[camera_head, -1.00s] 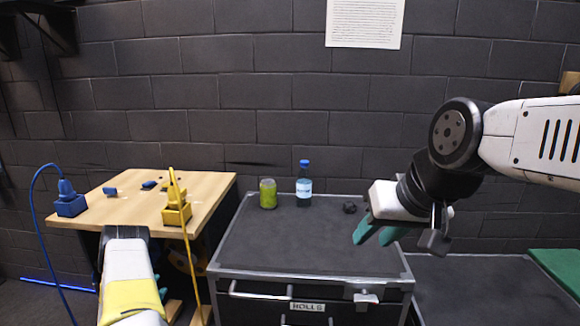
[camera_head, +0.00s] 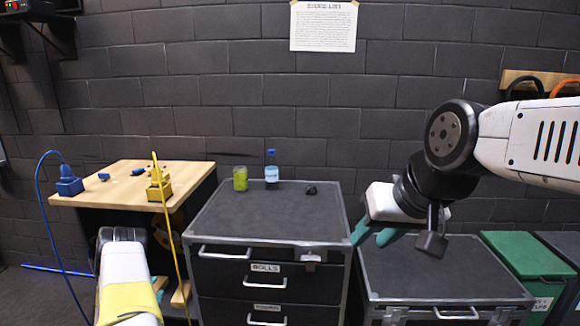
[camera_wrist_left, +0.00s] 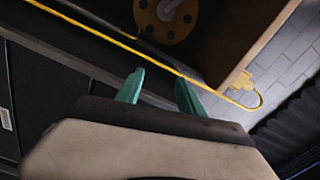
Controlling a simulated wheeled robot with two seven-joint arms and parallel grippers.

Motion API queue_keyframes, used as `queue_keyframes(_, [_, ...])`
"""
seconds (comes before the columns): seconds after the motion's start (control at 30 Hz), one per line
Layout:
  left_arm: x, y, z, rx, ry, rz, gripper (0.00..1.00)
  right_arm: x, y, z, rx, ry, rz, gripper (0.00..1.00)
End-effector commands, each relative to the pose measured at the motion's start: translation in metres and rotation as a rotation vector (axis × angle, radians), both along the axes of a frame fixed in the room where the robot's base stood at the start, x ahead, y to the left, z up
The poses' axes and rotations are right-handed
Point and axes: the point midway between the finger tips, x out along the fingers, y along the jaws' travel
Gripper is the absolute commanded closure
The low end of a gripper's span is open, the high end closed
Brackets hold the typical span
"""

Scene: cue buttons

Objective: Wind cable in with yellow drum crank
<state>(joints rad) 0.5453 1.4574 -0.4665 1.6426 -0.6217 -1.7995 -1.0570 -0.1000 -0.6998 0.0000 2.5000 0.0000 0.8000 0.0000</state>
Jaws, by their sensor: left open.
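A yellow drum with dark holes (camera_wrist_left: 166,14) shows at the top of the left wrist view, inside a dark space under the wooden bench. In the head view only a small dim part of it (camera_head: 177,222) shows. I cannot make out its crank. The yellow cable (camera_head: 173,235) hangs from a yellow socket block (camera_head: 159,190) on the bench; a yellow cable (camera_wrist_left: 110,38) also crosses the left wrist view. My left gripper (camera_wrist_left: 158,88) is open and empty, apart from the drum and pointing toward the bench's underside. My right gripper (camera_head: 374,236) is open and empty beside the tool cabinet.
The wooden bench (camera_head: 125,185) carries a blue socket block (camera_head: 69,187) with a hanging blue cable (camera_head: 45,225). A grey-topped cabinet (camera_head: 265,220) holds a green can (camera_head: 240,179) and a blue-capped bottle (camera_head: 271,170). A low dark chest (camera_head: 435,270) and green box (camera_head: 518,255) stand right.

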Motion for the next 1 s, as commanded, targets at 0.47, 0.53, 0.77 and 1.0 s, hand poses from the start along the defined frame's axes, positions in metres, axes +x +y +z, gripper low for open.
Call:
queue_keyframes(0.47, [0.046, 0.017, 0.054, -0.043, 0.061, 0.087, 0.55, 0.000, 0.000, 0.000, 0.000, 0.000, 0.000, 0.65])
queue_keyframes(0.53, [0.055, 0.019, 0.067, -0.061, 0.075, 0.108, 0.55, 0.000, 0.000, 0.000, 0.000, 0.000, 0.000, 0.65])
queue_keyframes(0.77, [0.089, 0.024, 0.132, -0.150, 0.133, 0.203, 0.55, 0.000, 0.000, 0.000, 0.000, 0.000, 0.000, 0.65])
queue_keyframes(1.0, [0.109, 0.000, 0.240, -0.369, 0.229, 0.341, 0.55, 0.000, 0.000, 0.000, 0.000, 0.000, 0.000, 0.65])
